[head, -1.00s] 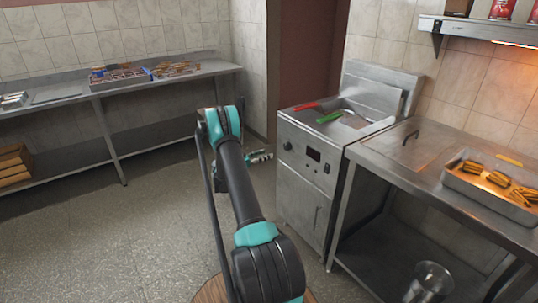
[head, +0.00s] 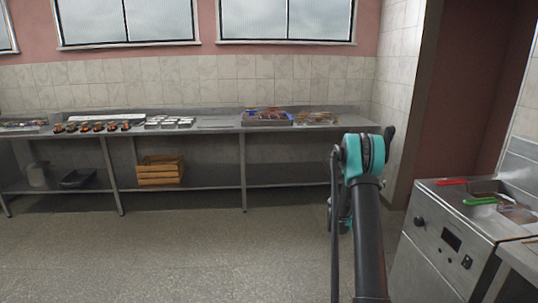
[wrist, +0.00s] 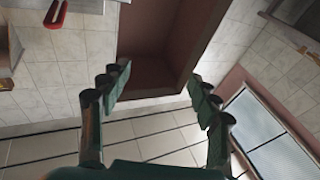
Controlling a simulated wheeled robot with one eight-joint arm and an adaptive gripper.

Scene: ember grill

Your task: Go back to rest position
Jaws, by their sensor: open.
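My gripper (wrist: 158,95) is open and empty in the wrist view, its two fingers spread wide with only walls and ceiling behind them. In the head view my arm rises at the right of centre and bends over at its top joint. The gripper itself is mostly hidden behind the arm there. Nothing touches the fingers.
The fryer (head: 445,240) with red (head: 452,181) and green (head: 480,201) handles stands at the right. A long steel counter (head: 215,127) with several trays runs along the back wall, with a wooden crate (head: 160,170) on its lower shelf. The floor (head: 180,250) at left is clear.

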